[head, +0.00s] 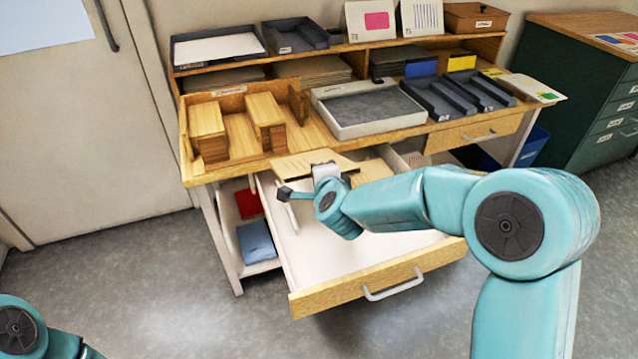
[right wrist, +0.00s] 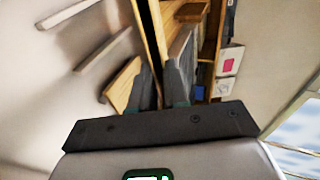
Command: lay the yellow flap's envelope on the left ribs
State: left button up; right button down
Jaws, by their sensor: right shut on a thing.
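My right gripper (head: 322,172) is over the open drawer (head: 345,255), close to the desk's front edge. It is shut on a thin, flat tan piece (head: 298,163); I cannot tell whether this is the envelope, and no yellow flap shows on it. In the right wrist view the fingers (right wrist: 160,92) are close together, and a tan piece (right wrist: 120,86) shows beside them. Two dark ribbed trays stand on the desk at right, the left one (head: 436,99) and the right one (head: 480,90). I cannot tell which ribs are the left ribs. Of my left arm only a link shows.
A grey-rimmed tray (head: 368,128) stands mid-desk. Wooden blocks (head: 207,128) fill the desk's left end. The drawer's front handle (head: 393,287) sticks out over open floor.

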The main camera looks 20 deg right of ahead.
jog(key=w+f+b, duration=0.6)
jog(key=f, duration=0.5)
jog(key=shift+f+b, duration=0.2)
jog(key=shift+b, duration=0.1)
jog(key=c, duration=1)
grip_release()
jog(key=shift+c, duration=0.2)
jog(key=shift+s, duration=0.1)
jog(key=v, duration=1.6)
jog(key=shift+p, duration=0.45)
